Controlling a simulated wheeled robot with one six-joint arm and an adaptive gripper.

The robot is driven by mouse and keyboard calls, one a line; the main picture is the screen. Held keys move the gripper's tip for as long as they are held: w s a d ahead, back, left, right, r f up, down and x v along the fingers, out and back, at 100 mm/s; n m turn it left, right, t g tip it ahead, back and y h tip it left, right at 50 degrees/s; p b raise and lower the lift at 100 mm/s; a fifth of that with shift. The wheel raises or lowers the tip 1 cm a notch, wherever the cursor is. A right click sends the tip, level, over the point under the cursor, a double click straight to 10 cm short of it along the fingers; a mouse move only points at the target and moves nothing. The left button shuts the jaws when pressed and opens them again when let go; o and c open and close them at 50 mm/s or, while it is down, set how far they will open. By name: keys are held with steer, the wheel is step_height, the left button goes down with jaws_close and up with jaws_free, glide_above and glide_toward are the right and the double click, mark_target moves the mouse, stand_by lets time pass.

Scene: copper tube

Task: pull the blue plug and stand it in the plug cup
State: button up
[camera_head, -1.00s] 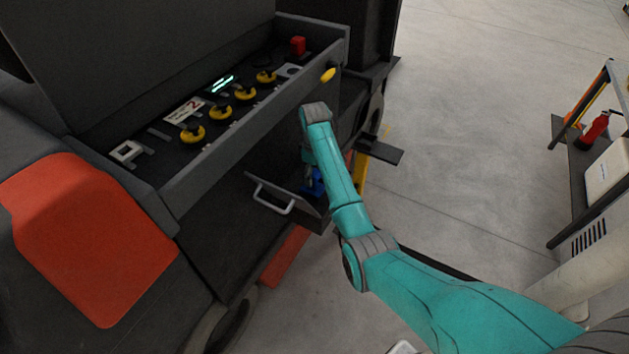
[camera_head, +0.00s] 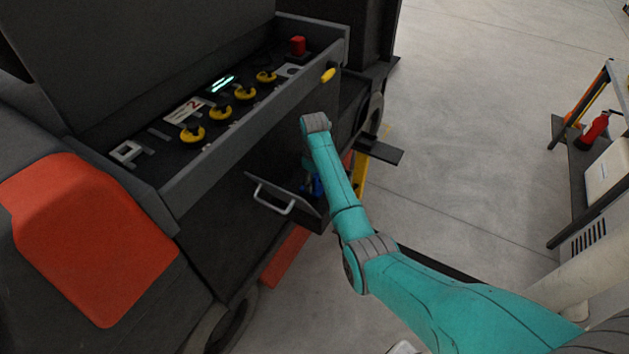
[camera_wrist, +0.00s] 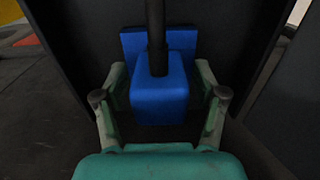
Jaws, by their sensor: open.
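The blue plug (camera_wrist: 160,98) is a block with a thick black cable rising from its top. In the wrist view it sits against a wider blue piece (camera_wrist: 182,40) behind it; whether they are joined cannot be told. My gripper (camera_wrist: 160,76) is open, with one finger on each side of the plug. Whether the fingers touch it is unclear. In the head view a bit of blue (camera_head: 317,186) shows beside my arm, inside the recess behind the open flap. My arm hides much of that spot. I cannot make out the plug cup.
Dark walls flank the plug closely on both sides. In the head view, a flap with a grey handle (camera_head: 272,199) hangs open at the recess. A dark step (camera_head: 381,150) juts out right of my arm. A control panel (camera_head: 205,118) with yellow-ringed knobs lies above.

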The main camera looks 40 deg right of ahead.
stand_by(0.3)
jaws_close()
steer(key=shift+r, duration=0.15)
steer(key=shift+r, duration=2.9)
steer(key=shift+d, duration=0.1)
